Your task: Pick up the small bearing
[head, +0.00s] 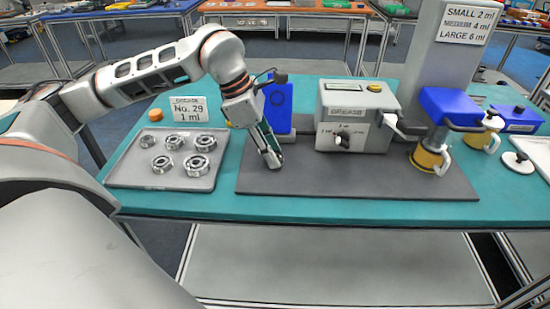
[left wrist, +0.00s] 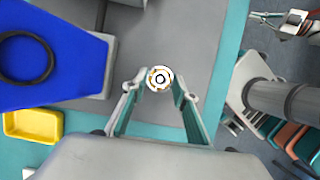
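My left gripper (head: 270,162) points down just over the dark mat (head: 330,180), in front of the blue device. In the left wrist view its fingers (left wrist: 159,82) are closed in on a small ring-shaped bearing (left wrist: 159,78), which sits between the fingertips. The fingers hide this bearing in the head view. Several steel bearings (head: 203,165) lie on the grey tray (head: 125,178) at the left; the smallest of these (head: 146,168) is at its left side. What looks like my right gripper (left wrist: 268,18) shows small at the top right of the left wrist view.
A blue device (head: 278,104) stands behind the left gripper and shows large in the left wrist view (left wrist: 45,60). A grease machine (head: 350,112) and a blue-topped dispenser (head: 447,107) stand to the right. A sign (head: 188,108) reads "No. 29, 1 ml". The mat's front is clear.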

